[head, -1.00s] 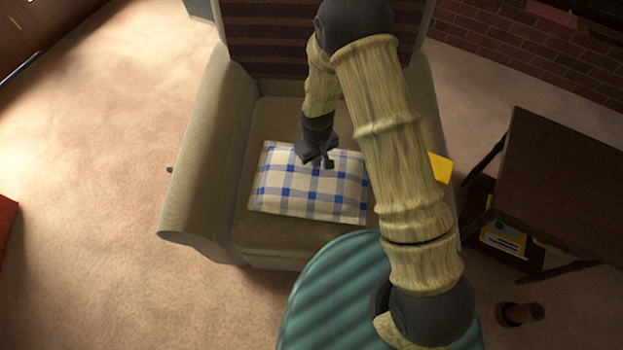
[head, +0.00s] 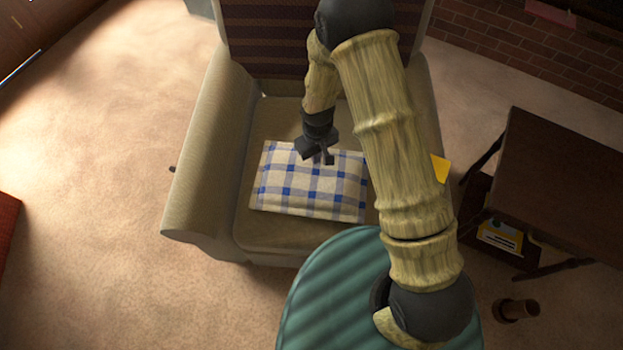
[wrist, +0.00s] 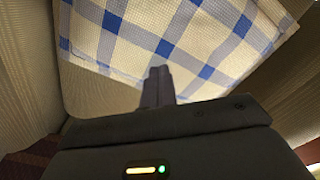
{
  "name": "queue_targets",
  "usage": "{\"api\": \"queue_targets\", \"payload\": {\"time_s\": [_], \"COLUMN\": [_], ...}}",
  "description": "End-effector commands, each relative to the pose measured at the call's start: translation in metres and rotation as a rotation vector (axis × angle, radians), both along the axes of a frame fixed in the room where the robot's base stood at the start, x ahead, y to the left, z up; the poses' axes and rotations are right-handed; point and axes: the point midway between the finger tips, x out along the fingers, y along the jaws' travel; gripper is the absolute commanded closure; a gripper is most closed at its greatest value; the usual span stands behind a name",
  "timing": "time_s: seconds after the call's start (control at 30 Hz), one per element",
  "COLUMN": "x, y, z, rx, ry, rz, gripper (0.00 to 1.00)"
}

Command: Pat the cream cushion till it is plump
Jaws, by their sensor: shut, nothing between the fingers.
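The cream cushion (head: 305,190) with a blue check lies flat on the seat of an armchair (head: 205,160). It also fills the upper part of the wrist view (wrist: 200,40). My gripper (head: 325,160) is over the cushion's back edge, with its fingers pointing down and together, holding nothing. In the wrist view the closed fingers (wrist: 158,85) show in front of the cushion's near edge. I cannot tell whether the fingertips touch the cloth. My arm hides part of the chair's right side.
A dark wooden table (head: 570,190) stands right of the chair, with a yellow book (head: 500,237) low beneath it. A small brown cylinder (head: 518,310) is on the carpet. A red item (head: 5,235) is at the left edge. Carpet left of the chair is clear.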

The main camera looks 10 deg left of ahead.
Motion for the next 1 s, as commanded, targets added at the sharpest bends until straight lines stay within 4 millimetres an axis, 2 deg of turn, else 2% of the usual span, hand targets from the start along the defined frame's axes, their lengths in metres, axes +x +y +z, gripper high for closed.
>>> {"api": "queue_targets", "payload": {"time_s": [0.63,0.83,1.0], "x": [0.0,0.0,0.0], "y": [0.0,0.0,0.0], "z": [-0.028,-0.024,-0.011], "rx": [0.0,0.0,0.0], "ry": [0.0,0.0,0.0], "rz": [0.0,0.0,0.0], "gripper": [1.0,1.0,1.0]}}
